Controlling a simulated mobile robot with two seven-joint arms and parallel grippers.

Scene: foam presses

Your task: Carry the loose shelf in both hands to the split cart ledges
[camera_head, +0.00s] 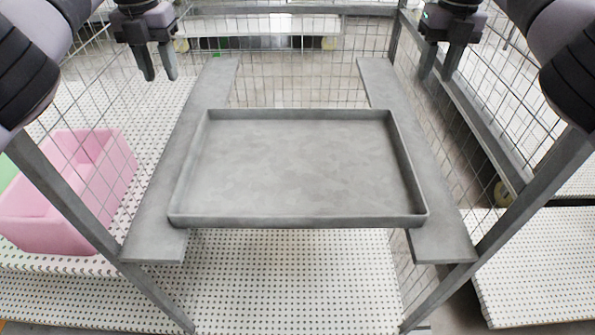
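The loose shelf (297,170), a grey tray with a raised rim, lies across the two grey cart ledges. Its left side is over the left ledge (152,235) and its right side over the right ledge (445,240). It looks level, with the gap between the ledges beneath it. My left gripper (161,77) is beyond the shelf's far left corner, apart from it, fingers pointing down with a gap between them. My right gripper (436,77) is beyond the far right corner, also apart, with its fingers spread. Both are empty.
Wire mesh walls (300,62) and grey posts (480,255) frame the cart at the back and sides. A pink bin (55,225) stands at the left on a white perforated surface (300,290). Another white perforated surface (530,260) lies at the right.

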